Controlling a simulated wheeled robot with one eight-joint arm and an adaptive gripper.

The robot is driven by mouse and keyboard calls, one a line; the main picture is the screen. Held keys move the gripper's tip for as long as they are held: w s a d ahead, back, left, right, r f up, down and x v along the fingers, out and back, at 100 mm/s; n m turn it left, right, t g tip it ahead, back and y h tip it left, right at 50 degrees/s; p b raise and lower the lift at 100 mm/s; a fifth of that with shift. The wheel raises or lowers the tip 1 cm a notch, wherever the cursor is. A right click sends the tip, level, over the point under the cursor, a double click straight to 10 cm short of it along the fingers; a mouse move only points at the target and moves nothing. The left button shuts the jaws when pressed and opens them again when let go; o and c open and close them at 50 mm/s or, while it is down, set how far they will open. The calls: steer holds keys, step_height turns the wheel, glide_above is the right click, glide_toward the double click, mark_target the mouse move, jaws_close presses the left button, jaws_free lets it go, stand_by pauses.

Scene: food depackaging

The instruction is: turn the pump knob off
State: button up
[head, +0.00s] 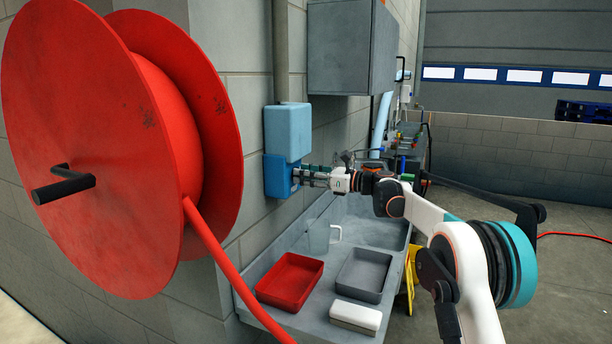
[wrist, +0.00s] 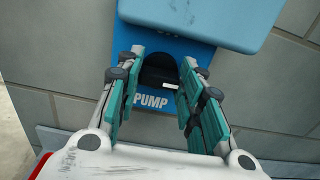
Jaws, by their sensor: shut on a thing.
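The pump knob (wrist: 157,76) is dark and round, with a pale mark near its lower right. It sits on a blue panel (wrist: 128,38) lettered "PUMP", in the middle of the wrist view. My gripper (wrist: 164,58) has its teal-padded fingers on either side of the knob and is shut on it. In the head view my gripper (head: 300,174) reaches left to the blue panel (head: 276,178) on the wall, and the knob is hidden behind the fingers there.
A light blue cover (head: 287,130) juts out just above the panel. Below is a grey sink (head: 312,320) with a red tray (head: 290,281), a grey tray (head: 363,276) and a white block (head: 357,316). A large red hose reel (head: 90,130) stands at left.

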steer(key=shift+s+a+f+n+p, duration=0.1)
steer(key=shift+n+p, duration=1.3)
steer(key=shift+n, duration=3)
steer(key=shift+s+f+n+p, duration=0.1)
steer(key=shift+n+p, duration=1.25)
steer(key=shift+n, duration=3.05)
steer(key=o, duration=1.1)
steer(key=shift+c, duration=0.2)
steer(key=v, duration=1.2)
